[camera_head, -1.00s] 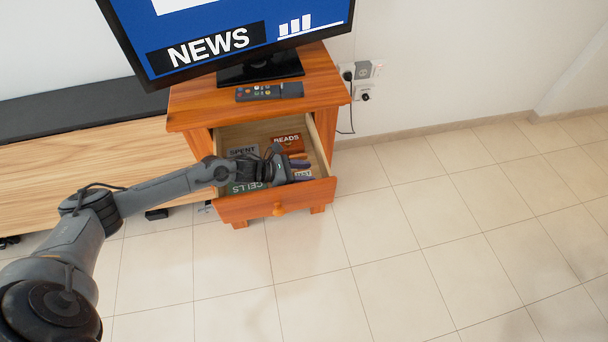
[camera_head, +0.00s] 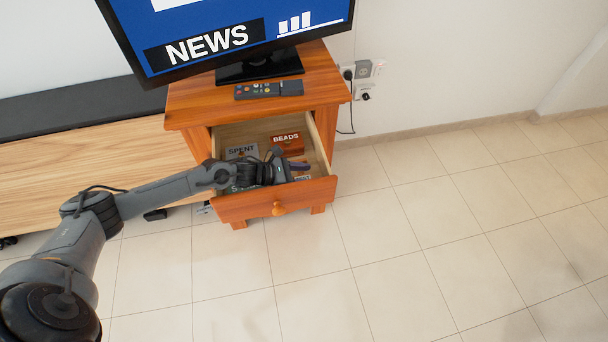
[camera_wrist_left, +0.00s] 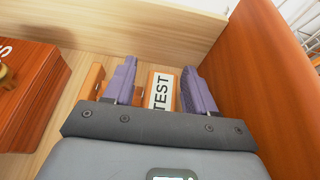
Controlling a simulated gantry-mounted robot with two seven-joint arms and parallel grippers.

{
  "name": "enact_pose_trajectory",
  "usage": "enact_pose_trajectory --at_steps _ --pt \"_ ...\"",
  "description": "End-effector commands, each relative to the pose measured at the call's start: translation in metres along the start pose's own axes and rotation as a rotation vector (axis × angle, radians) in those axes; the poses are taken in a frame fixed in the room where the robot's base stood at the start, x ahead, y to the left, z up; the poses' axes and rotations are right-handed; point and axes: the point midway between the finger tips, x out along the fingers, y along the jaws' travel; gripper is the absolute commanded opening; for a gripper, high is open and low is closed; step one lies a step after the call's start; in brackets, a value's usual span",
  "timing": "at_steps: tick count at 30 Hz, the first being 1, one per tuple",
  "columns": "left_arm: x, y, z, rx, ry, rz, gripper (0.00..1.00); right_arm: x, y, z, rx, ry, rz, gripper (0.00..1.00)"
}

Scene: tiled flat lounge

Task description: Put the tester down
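An orange-brown piece with a white TEST label (camera_wrist_left: 161,90) lies in the open drawer (camera_head: 240,207), near its front right. I cannot make out whether this is the tester or a marked holder; no other tester can be told apart. My left gripper (camera_head: 298,167) reaches down into the drawer over it. In the left wrist view, its two purple fingers (camera_wrist_left: 160,85) stand apart on either side of the label, with a small gap visible on the left. I see no firm grip. Another orange-brown piece (camera_wrist_left: 92,80) lies left of the left finger. My right gripper is not in view.
In the drawer, a grey SPENT box (camera_head: 241,152) and a red-brown BEADS box (camera_head: 287,142) lie behind my gripper. My arm mostly covers another label. A remote (camera_head: 268,89) and a TV (camera_head: 230,35) are on the cabinet top. The tiled floor at right is clear.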

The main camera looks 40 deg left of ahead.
Motion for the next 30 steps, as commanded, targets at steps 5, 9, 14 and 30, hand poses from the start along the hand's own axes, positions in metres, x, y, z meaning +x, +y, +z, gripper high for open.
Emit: enact_pose_trajectory --at_steps 5,9,14,30 --pt "0.0 0.0 0.0 0.0 0.0 0.0 0.76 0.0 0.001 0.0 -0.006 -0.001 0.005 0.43" --pt "0.0 0.0 0.0 0.0 0.0 0.0 0.76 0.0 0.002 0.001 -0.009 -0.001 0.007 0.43" --pt "-0.001 0.0 0.002 0.0 0.0 0.0 0.76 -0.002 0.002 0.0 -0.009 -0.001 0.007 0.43" --pt "-0.072 -0.001 0.012 0.001 0.007 -0.001 0.76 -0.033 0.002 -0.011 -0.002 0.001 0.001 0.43"
